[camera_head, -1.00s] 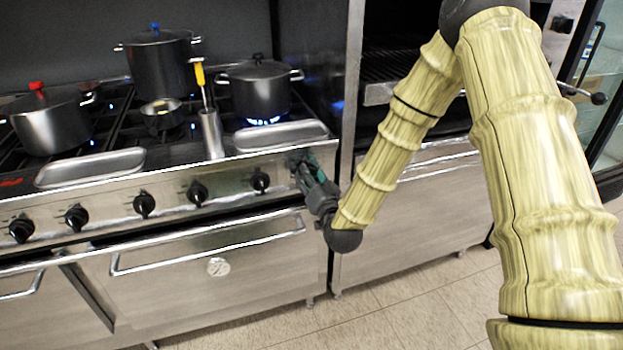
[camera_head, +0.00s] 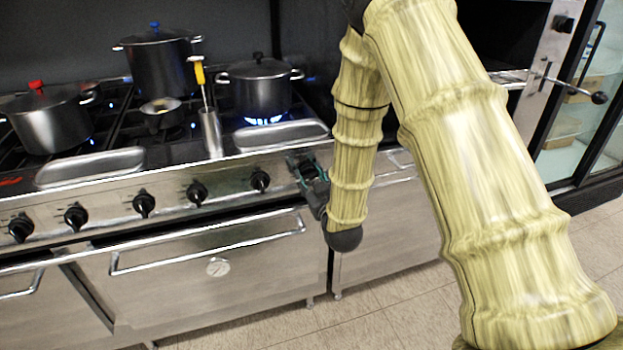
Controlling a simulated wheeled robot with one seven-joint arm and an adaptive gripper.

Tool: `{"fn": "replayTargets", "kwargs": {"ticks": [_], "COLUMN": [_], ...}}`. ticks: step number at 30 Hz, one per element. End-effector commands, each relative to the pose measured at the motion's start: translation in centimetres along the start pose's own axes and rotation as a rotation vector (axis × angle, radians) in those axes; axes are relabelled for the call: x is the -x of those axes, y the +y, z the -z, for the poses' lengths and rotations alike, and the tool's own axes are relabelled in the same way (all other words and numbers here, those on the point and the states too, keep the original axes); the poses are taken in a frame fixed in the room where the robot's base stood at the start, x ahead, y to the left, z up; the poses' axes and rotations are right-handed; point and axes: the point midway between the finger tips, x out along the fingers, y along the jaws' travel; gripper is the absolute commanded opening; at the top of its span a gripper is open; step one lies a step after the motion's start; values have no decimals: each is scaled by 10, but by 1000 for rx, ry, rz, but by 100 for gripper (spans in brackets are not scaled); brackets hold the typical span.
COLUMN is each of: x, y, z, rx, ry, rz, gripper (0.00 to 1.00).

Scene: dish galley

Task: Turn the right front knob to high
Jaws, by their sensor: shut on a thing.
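My gripper (camera_head: 302,164) is at the right end of the stove's steel front panel (camera_head: 228,184). Its dark fingers with teal parts are shut on the rightmost knob there. The fingers hide nearly all of this knob, so its pointer cannot be read. Several other black knobs show in a row to the left, the nearest (camera_head: 260,180) standing free of my gripper. A lidded dark pot (camera_head: 258,88) stands on the right burner, with blue flame (camera_head: 264,120) under it.
A pot with a red lid knob (camera_head: 45,120), a pot with a blue lid knob (camera_head: 158,65) and a small pan (camera_head: 161,115) stand on the stove. A yellow-handled utensil (camera_head: 200,77) stands in a steel holder (camera_head: 212,134). The oven handle (camera_head: 205,240) juts out below the knobs.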

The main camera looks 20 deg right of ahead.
Motion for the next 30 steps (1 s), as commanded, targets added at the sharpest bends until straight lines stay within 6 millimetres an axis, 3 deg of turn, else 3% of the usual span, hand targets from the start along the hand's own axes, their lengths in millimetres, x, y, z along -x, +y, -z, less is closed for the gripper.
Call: {"fn": "replayTargets", "kwargs": {"ticks": [19,20,24,30], "x": [0,0,0,0], "y": [1,1,0,0], "z": [-1,-1,-1,0], "rx": [55,55,55,54], "ry": [-3,-2,-2,-1], "rz": [-1,-1,-1,0], "gripper": [19,44,67,67]}}
